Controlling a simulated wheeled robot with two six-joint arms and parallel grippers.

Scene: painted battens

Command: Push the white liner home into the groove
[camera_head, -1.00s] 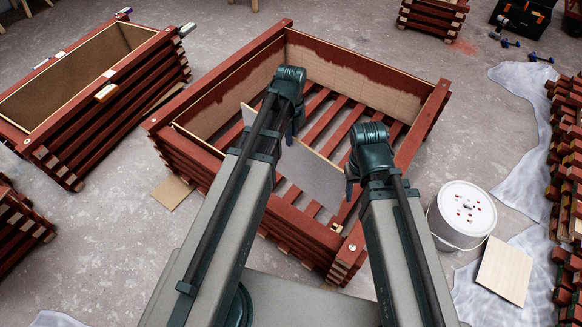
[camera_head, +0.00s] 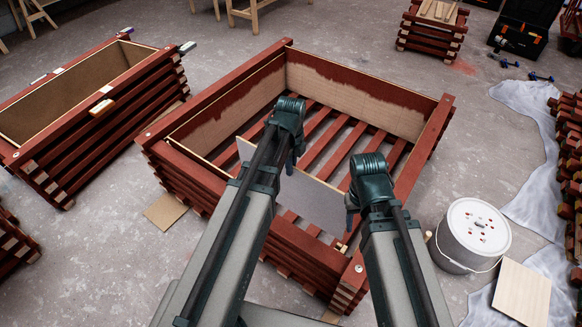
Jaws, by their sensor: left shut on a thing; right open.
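The white liner (camera_head: 312,203) is a thin, pale grey-white panel standing inside a red slatted crate (camera_head: 190,172), nearer its front side. My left gripper (camera_head: 290,165) is shut on the liner near its left end. My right gripper (camera_head: 350,215) is open at the liner's right end; I cannot tell whether it touches. My arms hide parts of the liner and the crate's front. The groove cannot be made out, so I cannot tell how the liner sits to it. Brown, partly red-painted panels (camera_head: 350,95) line the back and left walls.
A second lined crate (camera_head: 85,100) stands at the left. A white lidded bucket (camera_head: 472,232) and a pale board (camera_head: 522,292) lie close to the right of my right arm. Stacked battens (camera_head: 570,190) and crumpled sheeting (camera_head: 530,130) are further right.

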